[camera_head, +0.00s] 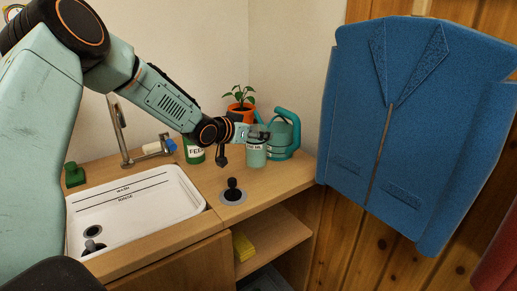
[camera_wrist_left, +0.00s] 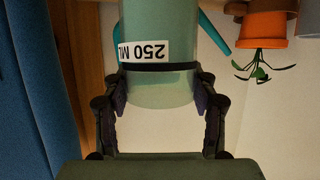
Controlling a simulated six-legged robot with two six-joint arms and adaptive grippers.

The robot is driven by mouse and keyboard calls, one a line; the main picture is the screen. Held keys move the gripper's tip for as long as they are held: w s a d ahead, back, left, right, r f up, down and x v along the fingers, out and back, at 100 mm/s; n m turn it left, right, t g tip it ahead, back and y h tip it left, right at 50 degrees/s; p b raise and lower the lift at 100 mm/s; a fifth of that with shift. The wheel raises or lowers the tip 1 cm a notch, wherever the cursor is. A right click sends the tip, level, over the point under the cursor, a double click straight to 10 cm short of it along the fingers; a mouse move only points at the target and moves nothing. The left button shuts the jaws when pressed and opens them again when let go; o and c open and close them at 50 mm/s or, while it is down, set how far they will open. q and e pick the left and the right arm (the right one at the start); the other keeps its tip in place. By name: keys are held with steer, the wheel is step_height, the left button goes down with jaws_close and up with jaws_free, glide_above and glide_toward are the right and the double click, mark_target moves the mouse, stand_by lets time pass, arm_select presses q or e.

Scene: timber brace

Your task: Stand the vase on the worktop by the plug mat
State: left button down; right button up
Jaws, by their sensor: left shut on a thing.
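The vase (camera_head: 256,157) looks like a pale green cylinder with a white "250 ML" label and a dark band. It stands upright toward the back right of the worktop (camera_head: 275,182); I cannot tell if its base touches the wood. My left gripper (camera_head: 258,136) is shut on it near the top. In the left wrist view the fingers press the vase (camera_wrist_left: 160,88) from both sides. The plug mat (camera_head: 233,197), a grey disc with a black plug on it, lies in front and to the left of the vase. My right gripper is not in view.
A teal watering can (camera_head: 284,136) and an orange plant pot (camera_head: 240,113) stand close behind the vase. A green "FEED" container (camera_head: 194,153) is left of it. A white sink (camera_head: 135,205) with a tap is at left. A blue jacket (camera_head: 415,115) hangs at right.

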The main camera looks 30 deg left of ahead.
mark_target(259, 143)
arm_select(q)
steer(key=shift+d+f+b, duration=0.25)
steer(key=shift+f, duration=0.4)
steer(key=shift+d+f+b, duration=0.25)
steer(key=shift+f, duration=0.35)
steer(key=shift+a+f, duration=0.1)
steer(key=shift+f, duration=0.25)
steer(key=shift+w+a+f, duration=0.1)
steer(key=shift+a+f, duration=0.05)
steer(key=shift+a, duration=0.05)
steer(key=shift+d, duration=0.25)
steer(key=c, duration=0.8)
jaws_free()
steer(key=shift+f, duration=0.1)
steer(key=o, duration=0.4)
steer(key=shift+a+f, duration=0.1)
steer(key=shift+a, duration=0.05)
